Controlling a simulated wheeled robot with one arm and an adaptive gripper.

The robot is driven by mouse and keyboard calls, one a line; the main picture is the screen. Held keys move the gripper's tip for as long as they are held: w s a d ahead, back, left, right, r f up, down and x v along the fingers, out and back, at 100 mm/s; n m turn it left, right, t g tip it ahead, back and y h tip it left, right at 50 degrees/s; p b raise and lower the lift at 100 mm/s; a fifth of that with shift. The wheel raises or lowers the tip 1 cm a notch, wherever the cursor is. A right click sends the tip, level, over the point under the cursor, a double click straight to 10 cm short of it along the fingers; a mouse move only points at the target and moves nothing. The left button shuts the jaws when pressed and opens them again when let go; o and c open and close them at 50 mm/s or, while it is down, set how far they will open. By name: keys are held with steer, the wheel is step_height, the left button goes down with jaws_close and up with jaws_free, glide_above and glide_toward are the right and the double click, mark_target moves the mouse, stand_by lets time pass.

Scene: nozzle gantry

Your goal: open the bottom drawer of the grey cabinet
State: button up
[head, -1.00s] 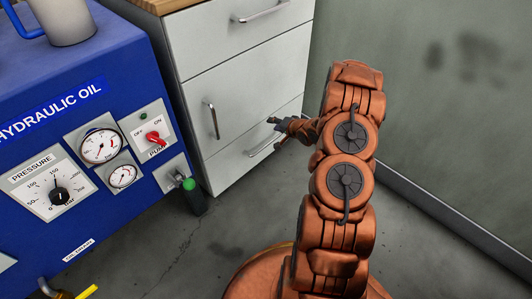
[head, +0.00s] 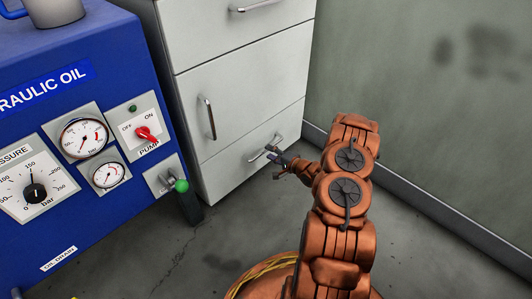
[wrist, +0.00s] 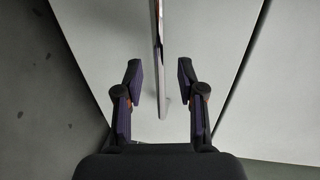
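The grey cabinet (head: 240,85) stands against the wall with its bottom drawer (head: 228,172) shut, its front flush with the rest. The drawer's bar handle (head: 259,152) is partly covered by my gripper (head: 275,163), which is at the drawer front. In the wrist view, my gripper (wrist: 160,80) is open, one finger on each side of the handle (wrist: 158,60). Gaps show between the bar and both fingers. How deep the bar sits between the fingers is hard to tell.
A door with an upright handle (head: 207,118) is above the bottom drawer, and a top drawer handle (head: 255,5) is higher. The blue hydraulic unit (head: 100,215) stands to the left, with a green-knobbed lever (head: 182,186). Floor in front of the cabinet is clear.

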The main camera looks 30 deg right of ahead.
steer(key=shift+b+x, duration=0.55)
steer(key=shift+x, duration=1.3)
jaws_close()
